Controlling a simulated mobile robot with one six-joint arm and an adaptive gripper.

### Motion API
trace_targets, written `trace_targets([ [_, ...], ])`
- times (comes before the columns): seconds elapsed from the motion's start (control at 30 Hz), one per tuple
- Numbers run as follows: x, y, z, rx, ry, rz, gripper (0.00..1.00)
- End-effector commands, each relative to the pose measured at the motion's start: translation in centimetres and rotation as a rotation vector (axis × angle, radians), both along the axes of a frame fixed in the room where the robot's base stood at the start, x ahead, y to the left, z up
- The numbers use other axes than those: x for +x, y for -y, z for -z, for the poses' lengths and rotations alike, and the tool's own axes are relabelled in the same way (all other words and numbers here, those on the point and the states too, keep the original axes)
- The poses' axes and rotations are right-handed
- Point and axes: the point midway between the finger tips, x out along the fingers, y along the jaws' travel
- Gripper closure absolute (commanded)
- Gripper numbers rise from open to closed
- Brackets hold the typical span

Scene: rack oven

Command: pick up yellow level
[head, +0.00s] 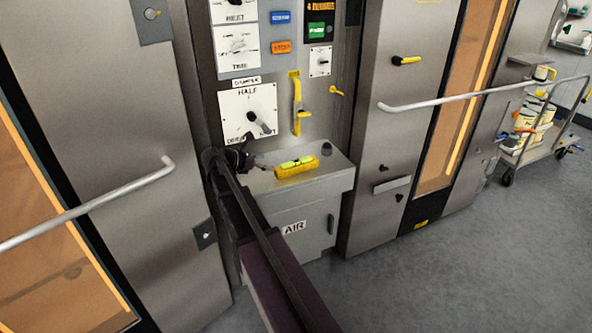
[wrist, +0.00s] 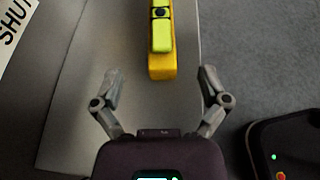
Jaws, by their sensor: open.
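The yellow level (head: 296,167) with bright green vials lies on the grey ledge (head: 325,173) of the control panel, above the AIR door. In the wrist view the yellow level (wrist: 162,72) runs lengthwise away from me at top centre, its far end cut off by the frame. My gripper (wrist: 160,74) is open and empty, with one finger on either side of the level's near end in the picture, apart from it. In the head view my gripper (head: 256,163) is just left of the level, partly hidden by my arm.
A dark knob (head: 326,148) stands on the ledge behind the level. A yellow handle (head: 297,105) and a dial plate (head: 248,112) are on the panel above. Oven doors with bar handles (head: 440,103) flank it; a cart (head: 540,140) stands far right. The floor in front is clear.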

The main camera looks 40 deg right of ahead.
Motion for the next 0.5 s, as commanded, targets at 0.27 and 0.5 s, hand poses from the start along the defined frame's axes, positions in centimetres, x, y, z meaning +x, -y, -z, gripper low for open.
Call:
trace_targets([
  [0.27,-0.6,3.8,1.8,0.0,0.001,0.0,0.06],
  [0.5,-0.8,5.0,2.2,0.0,0.0,0.0,0.06],
])
